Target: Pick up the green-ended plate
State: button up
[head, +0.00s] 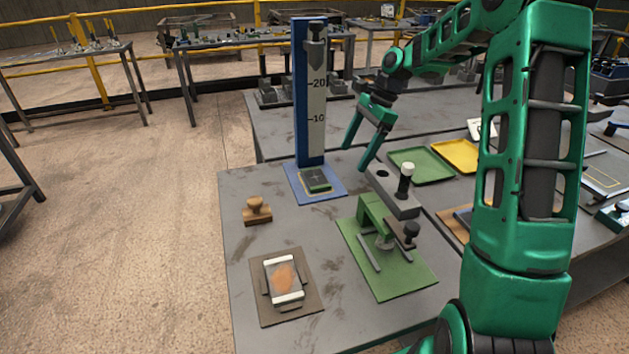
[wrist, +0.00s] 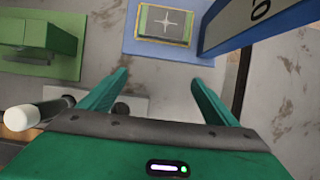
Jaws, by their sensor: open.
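A small dark grey plate with green edges and a pale cross on top (head: 318,180) lies on a blue mat (head: 328,195) at the foot of the tall blue height scale (head: 302,100). The wrist view shows this plate (wrist: 163,22) at the top, beyond my fingertips. My gripper (head: 355,158) is open and empty above the table, right of the scale. In the wrist view its fingers (wrist: 160,77) are spread apart.
A green fixture (head: 376,222) stands on a green mat in front. A grey block with a white-topped peg (head: 406,180) is right of my gripper. A wooden stamp (head: 257,210) stands left. Green (head: 420,165) and yellow (head: 456,155) trays lie behind right.

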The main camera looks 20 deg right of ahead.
send_near(316, 177)
jog(key=shift+x, duration=3.8)
jog(key=shift+d, duration=0.1)
jog(key=shift+r, duration=0.1)
jog(key=c, duration=1.5)
